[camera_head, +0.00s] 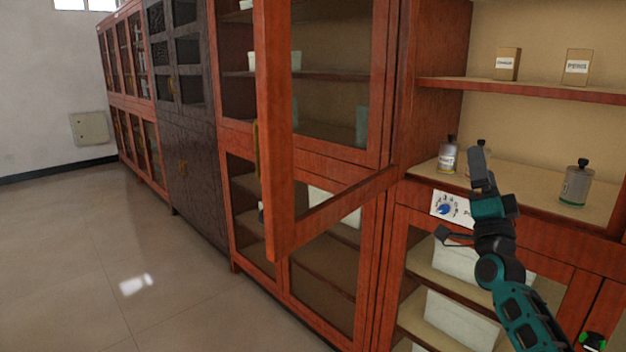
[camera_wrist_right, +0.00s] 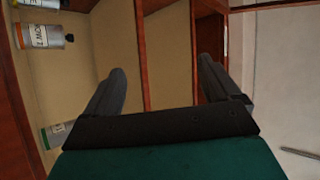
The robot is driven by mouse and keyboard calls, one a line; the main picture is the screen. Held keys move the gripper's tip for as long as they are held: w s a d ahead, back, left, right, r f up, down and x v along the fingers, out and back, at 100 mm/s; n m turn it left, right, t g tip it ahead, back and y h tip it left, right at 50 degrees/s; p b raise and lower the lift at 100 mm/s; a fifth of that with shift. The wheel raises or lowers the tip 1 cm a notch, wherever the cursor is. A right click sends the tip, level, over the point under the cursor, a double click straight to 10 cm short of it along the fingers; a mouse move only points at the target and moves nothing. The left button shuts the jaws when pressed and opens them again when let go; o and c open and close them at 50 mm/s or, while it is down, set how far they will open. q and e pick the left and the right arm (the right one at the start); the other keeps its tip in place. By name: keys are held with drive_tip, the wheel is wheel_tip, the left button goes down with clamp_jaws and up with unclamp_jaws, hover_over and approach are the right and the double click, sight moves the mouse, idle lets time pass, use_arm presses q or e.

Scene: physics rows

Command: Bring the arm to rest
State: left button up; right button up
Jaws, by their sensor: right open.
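My right gripper (camera_head: 481,168) is raised in front of the open shelf of the red wooden cabinet at the right of the head view. Its arm comes up from the bottom right. In the right wrist view the two dark fingers (camera_wrist_right: 165,82) stand wide apart with nothing between them. A labelled bottle (camera_head: 447,156) stands on the shelf to the left of the gripper. A second bottle (camera_head: 483,147) is partly hidden behind the fingers. My left gripper is not in view.
A glazed cabinet door (camera_head: 275,130) stands swung open left of the gripper. Another bottle (camera_head: 575,186) stands to the right on the same shelf (camera_head: 530,193). Two small boxes, one left (camera_head: 507,64) and one right (camera_head: 577,68), sit above. Open floor (camera_head: 120,270) lies at the left.

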drive_tip(key=w+a+f+n+g+y, duration=0.1)
drive_tip(key=w+f+n+g+y, duration=0.3)
drive_tip(key=f+n+g, duration=0.75)
drive_tip(key=s+a+f+n+t, duration=0.3)
drive_tip(key=f+n, duration=0.3)
drive_tip(key=f, duration=0.2)
drive_tip(key=s+a+f+g+y, duration=0.1)
drive_tip(key=s+a+f, duration=0.3)
drive_tip(key=s+f, duration=0.25)
drive_tip(key=s+a+f+g+y, duration=0.1)
drive_tip(key=s+a+f+g, duration=0.15)
drive_tip(key=s+f, duration=0.45)
drive_tip(key=s+a+f+g, duration=0.1)
drive_tip(key=s+a+f, duration=0.1)
drive_tip(key=s, duration=0.4)
drive_tip(key=s+a+f+y, duration=0.1)
drive_tip(key=s+a+f, duration=0.2)
drive_tip(key=s, duration=0.4)
drive_tip(key=s+a+f+m+g, duration=0.1)
drive_tip(key=s+a+f, duration=0.1)
drive_tip(key=s+f, duration=0.2)
drive_tip(key=s, duration=0.3)
drive_tip(key=shift+s+a+g, duration=0.25)
drive_tip(key=shift+a+g, duration=0.05)
drive_tip(key=shift+a, duration=0.1)
